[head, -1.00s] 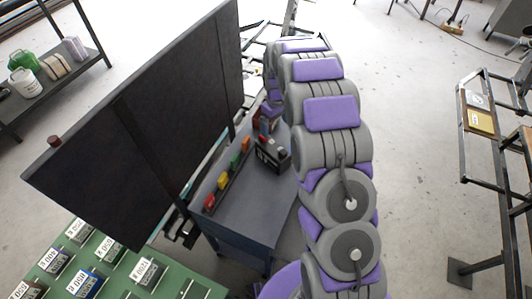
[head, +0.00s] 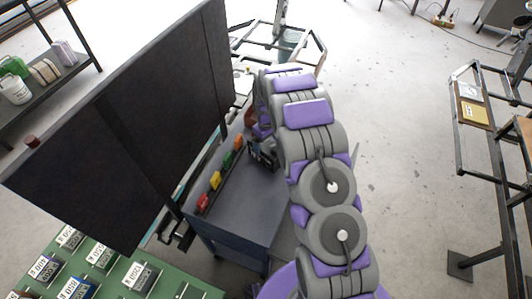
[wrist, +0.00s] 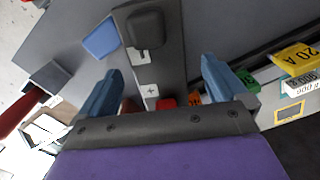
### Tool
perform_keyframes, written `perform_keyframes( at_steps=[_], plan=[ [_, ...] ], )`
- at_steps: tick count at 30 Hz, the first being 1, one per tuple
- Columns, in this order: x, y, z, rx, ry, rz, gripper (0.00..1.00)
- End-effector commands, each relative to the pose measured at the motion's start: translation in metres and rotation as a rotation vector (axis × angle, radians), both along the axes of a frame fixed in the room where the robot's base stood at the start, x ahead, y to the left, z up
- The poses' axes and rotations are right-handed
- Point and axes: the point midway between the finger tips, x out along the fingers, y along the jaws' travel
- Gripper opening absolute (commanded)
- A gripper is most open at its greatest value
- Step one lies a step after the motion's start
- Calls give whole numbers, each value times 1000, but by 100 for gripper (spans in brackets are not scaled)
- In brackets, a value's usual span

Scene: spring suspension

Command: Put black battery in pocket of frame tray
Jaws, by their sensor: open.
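In the wrist view my gripper (wrist: 162,68) is open, its two blue fingers apart with nothing held between them. A long dark grey holder (wrist: 168,72) with white plus and minus labels lies beyond and between the fingers. A black rounded block (wrist: 145,28) stands on it, ahead of the fingertips; it may be the black battery, but I cannot tell for sure. Red and orange parts show low between the fingers, partly hidden by my gripper. In the head view a dark holder (head: 262,154) is mostly hidden by my arm. I cannot make out a pocket.
A row of coloured fuses (head: 216,180) stands along the grey bench (head: 240,205), beside a tall dark panel (head: 130,120). In the wrist view a yellow fuse (wrist: 296,58) is at right, a blue piece (wrist: 101,38) at upper left and a red handle (wrist: 22,112) at left.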

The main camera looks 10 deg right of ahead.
Motion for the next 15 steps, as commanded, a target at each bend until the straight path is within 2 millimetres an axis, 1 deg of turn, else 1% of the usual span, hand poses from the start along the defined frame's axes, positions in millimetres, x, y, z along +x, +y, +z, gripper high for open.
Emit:
perform_keyframes(
  at_steps=[5, 10, 12, 15],
  plan=[
    [4, 1, -17, -1, -1, 1, 99],
    [7, 0, -43, -1, 2, 1, 99],
    [7, 0, -49, -1, -1, 1, 99],
    [7, 0, -51, -1, -3, 0, 99]
  ],
)
